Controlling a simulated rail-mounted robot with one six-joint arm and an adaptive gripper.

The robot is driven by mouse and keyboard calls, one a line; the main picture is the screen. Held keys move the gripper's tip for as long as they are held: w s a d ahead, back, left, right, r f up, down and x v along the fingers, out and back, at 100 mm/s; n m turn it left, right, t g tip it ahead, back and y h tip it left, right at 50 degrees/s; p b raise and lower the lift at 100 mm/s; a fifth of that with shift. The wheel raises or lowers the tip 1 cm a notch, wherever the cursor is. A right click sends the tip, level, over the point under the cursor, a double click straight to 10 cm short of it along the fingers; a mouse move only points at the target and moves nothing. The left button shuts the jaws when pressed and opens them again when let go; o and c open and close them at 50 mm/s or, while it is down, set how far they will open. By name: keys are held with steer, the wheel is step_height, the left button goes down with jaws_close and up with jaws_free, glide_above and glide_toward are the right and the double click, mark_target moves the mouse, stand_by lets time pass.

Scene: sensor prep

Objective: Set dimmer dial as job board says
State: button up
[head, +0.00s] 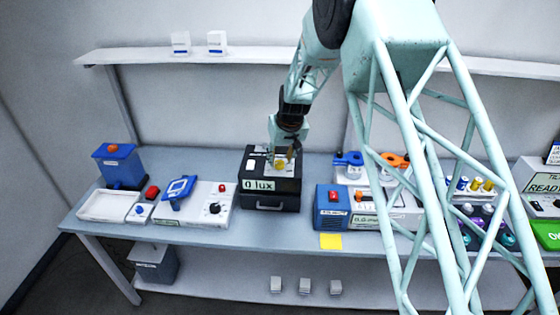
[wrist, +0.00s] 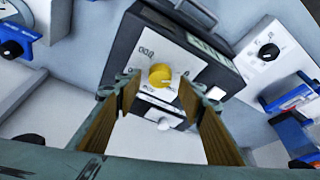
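The yellow dimmer dial (wrist: 160,76) sits on the pale top panel of a black box in the wrist view. Small printed marks lie around it, too small to read. The same black box (head: 270,202) stands mid-bench in the head view, with a front display reading "0 lux". The dial (head: 280,164) shows there just below my gripper. My gripper (wrist: 160,98) is open, its two tan-padded fingers apart with the dial showing between them, apparently not touching it. In the head view my gripper (head: 286,150) points down over the box. I cannot make out a job board.
A white unit with a black knob (head: 214,208) stands left of the black box. A blue-and-white unit (head: 332,207) stands close on its right, with a yellow note (head: 331,241) at the bench edge. My lattice column hides part of the right side.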

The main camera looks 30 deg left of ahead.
steer(key=shift+x, duration=1.1)
steer(key=shift+c, duration=0.3)
steer(key=c, duration=0.8)
